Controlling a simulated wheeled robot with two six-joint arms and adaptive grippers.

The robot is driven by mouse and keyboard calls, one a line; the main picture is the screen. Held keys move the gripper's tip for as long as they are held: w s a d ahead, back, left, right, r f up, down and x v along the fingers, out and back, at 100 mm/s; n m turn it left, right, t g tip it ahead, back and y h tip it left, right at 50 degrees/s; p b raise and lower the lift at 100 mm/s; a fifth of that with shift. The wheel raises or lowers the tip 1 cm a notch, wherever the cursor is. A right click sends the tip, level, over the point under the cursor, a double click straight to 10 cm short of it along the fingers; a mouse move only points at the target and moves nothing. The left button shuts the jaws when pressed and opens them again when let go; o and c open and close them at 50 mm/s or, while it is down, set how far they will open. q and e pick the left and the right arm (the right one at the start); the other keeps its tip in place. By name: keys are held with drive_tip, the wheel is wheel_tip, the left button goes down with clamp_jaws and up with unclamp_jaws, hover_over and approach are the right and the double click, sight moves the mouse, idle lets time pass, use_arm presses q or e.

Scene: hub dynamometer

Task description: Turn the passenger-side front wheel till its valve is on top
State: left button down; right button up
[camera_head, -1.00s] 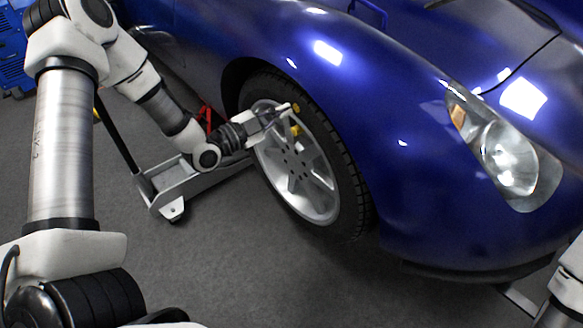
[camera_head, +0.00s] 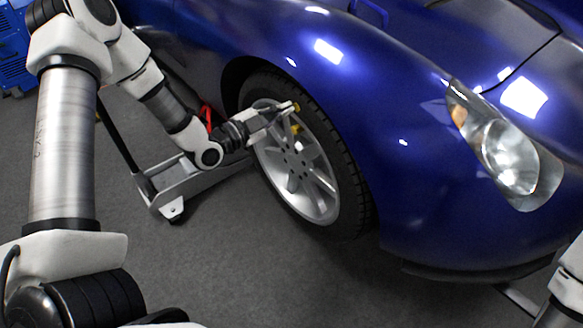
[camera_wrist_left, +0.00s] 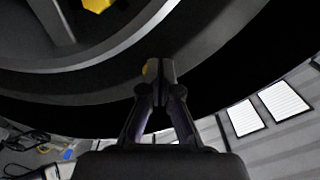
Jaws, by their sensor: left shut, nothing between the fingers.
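The front wheel (camera_head: 305,182) of the blue car has silver spokes and a dark tyre. My left gripper (camera_head: 290,107) is at the upper part of its rim, with shut fingers and nothing between them. In the left wrist view the fingertips (camera_wrist_left: 159,70) are close to the curved rim edge (camera_wrist_left: 90,75); I cannot tell whether they touch it. A small yellow piece (camera_wrist_left: 146,71) shows beside the fingertips, and a larger yellow part (camera_wrist_left: 97,4) shows between the spokes. I cannot make out the valve for sure. My right gripper is out of view.
The blue fender (camera_head: 410,150) closely surrounds the wheel's top. A grey jack (camera_head: 180,187) with a dark handle stands on the floor left of the wheel. The floor (camera_head: 260,270) in front is clear. White panels (camera_wrist_left: 285,101) show in the left wrist view.

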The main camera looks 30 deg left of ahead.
use_arm(q)
drive_tip(key=shift+w+d, duration=0.15)
drive_tip(key=shift+w, duration=0.2)
drive_tip(key=shift+a, duration=0.4)
drive_tip(key=shift+w+a+r, duration=0.1)
drive_tip(key=shift+w+a, duration=0.15)
drive_tip(key=shift+a, duration=0.05)
drive_tip(key=shift+p, duration=0.3)
